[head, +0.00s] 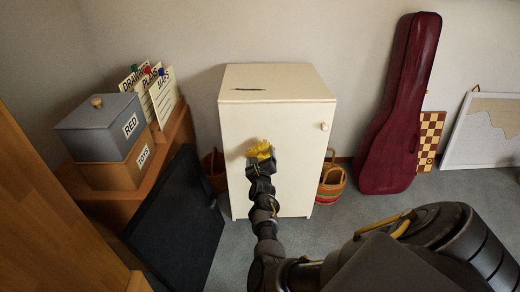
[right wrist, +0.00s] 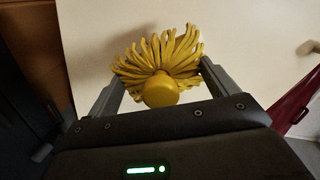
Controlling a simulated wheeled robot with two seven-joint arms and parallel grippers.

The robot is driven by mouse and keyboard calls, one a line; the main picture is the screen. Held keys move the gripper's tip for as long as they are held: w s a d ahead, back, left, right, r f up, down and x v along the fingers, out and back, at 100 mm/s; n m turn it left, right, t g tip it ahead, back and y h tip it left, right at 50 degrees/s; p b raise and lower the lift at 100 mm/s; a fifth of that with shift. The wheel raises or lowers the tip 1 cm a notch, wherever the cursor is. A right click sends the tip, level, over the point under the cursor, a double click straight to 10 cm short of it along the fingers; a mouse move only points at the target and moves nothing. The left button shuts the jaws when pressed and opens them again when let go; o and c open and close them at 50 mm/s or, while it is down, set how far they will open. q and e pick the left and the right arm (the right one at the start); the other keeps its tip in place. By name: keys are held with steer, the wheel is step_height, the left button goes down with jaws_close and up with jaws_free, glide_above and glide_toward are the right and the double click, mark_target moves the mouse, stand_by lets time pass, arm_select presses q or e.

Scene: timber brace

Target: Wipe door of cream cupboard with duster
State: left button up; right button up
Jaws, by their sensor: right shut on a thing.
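The cream cupboard (head: 277,96) stands against the wall, its door (head: 300,150) shut, with a round knob (head: 323,126) at the upper right. My right gripper (head: 260,160) is in front of the door's left part. It is shut on the yellow duster (head: 262,150). In the right wrist view, the duster (right wrist: 160,58) has its strands fanned out towards the cream door (right wrist: 240,40) and its round yellow end between the fingers of the gripper (right wrist: 160,88). I cannot tell whether the strands touch the door. My left gripper is not in view.
A dark flat panel (head: 180,225) leans at the left, beside a wooden unit with a grey box (head: 100,128) marked RED. Baskets (head: 331,184) stand on both sides of the cupboard. A dark red instrument case (head: 400,110) and a chessboard (head: 430,135) lean at the right.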

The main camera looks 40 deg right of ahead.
steer(key=shift+p+v, duration=0.3)
steer(key=shift+v, duration=0.5)
